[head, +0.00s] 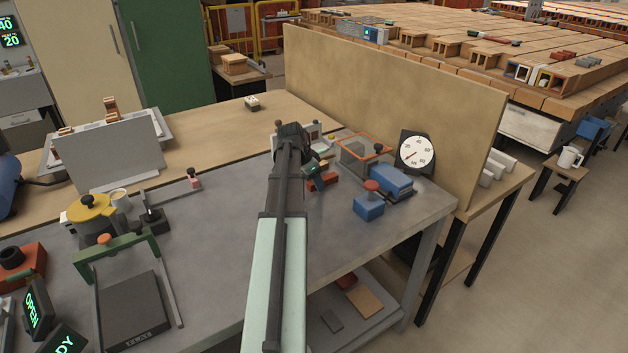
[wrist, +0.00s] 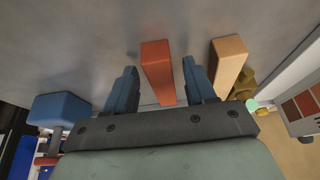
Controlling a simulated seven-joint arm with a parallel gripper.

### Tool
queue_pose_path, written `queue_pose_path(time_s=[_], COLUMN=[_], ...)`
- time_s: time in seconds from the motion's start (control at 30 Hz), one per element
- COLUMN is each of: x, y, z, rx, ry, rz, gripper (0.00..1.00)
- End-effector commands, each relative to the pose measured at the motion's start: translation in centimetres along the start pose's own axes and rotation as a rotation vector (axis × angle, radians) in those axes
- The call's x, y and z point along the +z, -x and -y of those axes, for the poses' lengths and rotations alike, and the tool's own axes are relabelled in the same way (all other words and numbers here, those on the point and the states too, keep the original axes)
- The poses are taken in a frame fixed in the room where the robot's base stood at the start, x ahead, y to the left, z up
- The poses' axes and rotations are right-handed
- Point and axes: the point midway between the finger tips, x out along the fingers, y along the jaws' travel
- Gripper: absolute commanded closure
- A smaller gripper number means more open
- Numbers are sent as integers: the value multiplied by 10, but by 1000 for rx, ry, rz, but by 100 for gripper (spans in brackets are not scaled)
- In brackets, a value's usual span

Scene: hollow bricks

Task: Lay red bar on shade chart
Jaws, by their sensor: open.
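The red bar (wrist: 157,68) lies on the grey bench top between the fingers of my gripper (wrist: 160,65) in the wrist view. My gripper is open, with a gap on each side of the bar. In the head view the red bar (head: 330,178) shows partly beside my gripper (head: 318,170), which is low over the bench and partly hidden by my arm. A pale panel with brown and red swatches, seemingly the shade chart (wrist: 298,108), is cut off at the right edge of the wrist view.
A tan bar (wrist: 229,62) lies close to the right finger in the wrist view. A blue block (wrist: 58,108) is at left. In the head view, a red-knobbed blue block (head: 369,207), an orange-rimmed box (head: 352,153) and a dial (head: 416,152) stand right of my gripper.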

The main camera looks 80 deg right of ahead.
Motion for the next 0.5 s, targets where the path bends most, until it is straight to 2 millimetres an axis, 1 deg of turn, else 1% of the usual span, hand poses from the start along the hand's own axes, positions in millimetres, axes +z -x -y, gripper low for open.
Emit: queue_pose_path(time_s=[0.17, 0.27, 0.37, 0.5], x=[-2, -1, -1, -2], y=[4, 12, 26, 50], z=[0, 0, 0, 0], rx=[0, -2, -2, -2], ry=[0, 0, 0, 0], rz=[0, -1, -1, -1], gripper=[45, 45, 45, 45])
